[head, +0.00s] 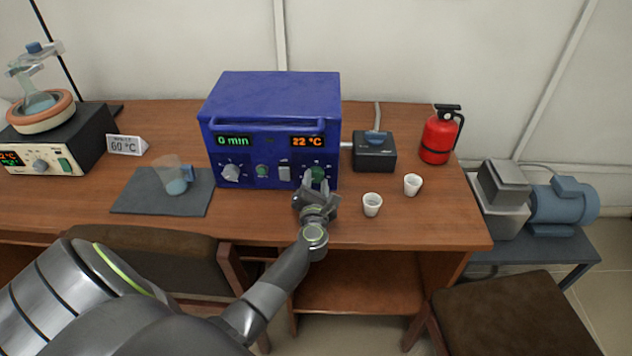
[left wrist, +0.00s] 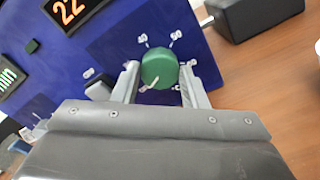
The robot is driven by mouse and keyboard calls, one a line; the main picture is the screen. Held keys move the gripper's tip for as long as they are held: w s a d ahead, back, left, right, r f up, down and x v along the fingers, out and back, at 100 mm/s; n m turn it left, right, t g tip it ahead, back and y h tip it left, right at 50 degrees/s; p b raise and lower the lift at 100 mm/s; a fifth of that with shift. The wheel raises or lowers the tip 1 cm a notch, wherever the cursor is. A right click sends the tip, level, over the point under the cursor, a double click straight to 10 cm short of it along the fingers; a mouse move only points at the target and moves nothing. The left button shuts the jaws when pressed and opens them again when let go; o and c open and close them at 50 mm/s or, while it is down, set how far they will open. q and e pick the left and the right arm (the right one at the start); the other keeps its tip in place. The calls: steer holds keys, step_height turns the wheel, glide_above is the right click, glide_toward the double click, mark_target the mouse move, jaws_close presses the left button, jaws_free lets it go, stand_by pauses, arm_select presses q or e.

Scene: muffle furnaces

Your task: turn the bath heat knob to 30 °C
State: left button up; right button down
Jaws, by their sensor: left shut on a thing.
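A blue box-shaped unit (head: 270,105) stands on the bench, with a green "0 min" display and an orange "22 °C" display (head: 308,141). Below the temperature display is a green knob (head: 318,174). In the left wrist view the green knob (left wrist: 159,68) has a pale pointer mark toward its lower left, and small numerals around it that are hard to read. My left gripper (head: 310,188) reaches the front panel. Its fingers (left wrist: 162,88) lie on both sides of the green knob, shut on it. My right gripper is not in view.
A pale knob (head: 231,173), a small green knob (head: 262,171) and a switch (head: 284,173) share the panel. A black box (head: 375,152), two white cups (head: 372,204) and a red extinguisher (head: 437,137) stand to the right. A beaker (head: 174,178) is on a dark mat (head: 135,196) at left.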

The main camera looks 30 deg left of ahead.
arm_select(q)
steer(key=shift+r+m+p, duration=0.15)
steer(key=shift+m+p, duration=0.65)
steer(key=shift+m, duration=0.3)
steer(key=m+p, duration=0.2)
steer(key=m, duration=0.1)
steer(key=shift+m, duration=0.3)
steer(key=shift+d+m+p, duration=0.1)
steer(key=shift+m+p, duration=0.9)
steer(key=shift+m, duration=0.2)
steer(key=shift+f+m+p, duration=0.2)
steer(key=shift+m+p, duration=0.5)
steer(key=shift+m, duration=0.7)
steer(key=o, duration=1)
steer(key=shift+f, duration=0.1)
